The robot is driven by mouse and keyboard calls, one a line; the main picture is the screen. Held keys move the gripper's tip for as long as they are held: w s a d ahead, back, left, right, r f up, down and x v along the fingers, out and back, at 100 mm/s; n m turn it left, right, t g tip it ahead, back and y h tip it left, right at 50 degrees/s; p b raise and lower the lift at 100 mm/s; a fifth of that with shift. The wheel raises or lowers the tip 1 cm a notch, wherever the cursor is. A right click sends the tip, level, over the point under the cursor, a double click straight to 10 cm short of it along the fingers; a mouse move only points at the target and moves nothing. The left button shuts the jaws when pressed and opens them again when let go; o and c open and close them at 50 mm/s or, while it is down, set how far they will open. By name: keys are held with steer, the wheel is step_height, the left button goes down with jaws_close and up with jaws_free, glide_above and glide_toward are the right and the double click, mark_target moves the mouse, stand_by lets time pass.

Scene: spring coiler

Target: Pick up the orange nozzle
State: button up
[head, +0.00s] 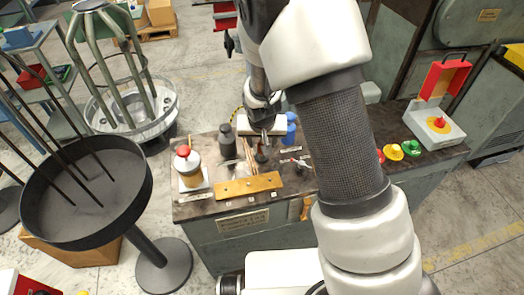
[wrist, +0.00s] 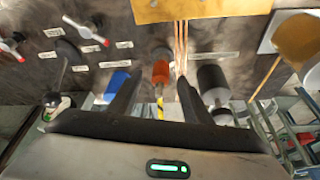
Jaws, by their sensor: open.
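The orange nozzle (wrist: 161,72) shows in the wrist view on the dark bench top, with a yellow-and-black striped piece below it in the picture. My gripper (wrist: 158,88) is open, with its two dark fingers on either side of the nozzle in the picture. I cannot tell how much height lies between them. In the head view my gripper (head: 264,136) points down over the middle of the bench. I cannot make out the nozzle there; my gripper and wrist seem to hide it.
Copper rods (wrist: 181,45) and a dark bottle (wrist: 212,85) stand close to the right finger. A blue cylinder (wrist: 117,82) is beside the left finger. A yellow-brown plate (head: 248,186) lies along the bench's front.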

mark_target(262, 142)
steer(key=x, duration=0.5)
steer(key=shift+f, duration=0.15)
steer(key=shift+a, duration=0.1)
steer(key=shift+s, duration=0.1)
jaws_close()
step_height(262, 142, up, 12)
steer(key=p, duration=0.1)
steer(key=shift+r+p, duration=0.25)
steer(key=shift+p, duration=0.15)
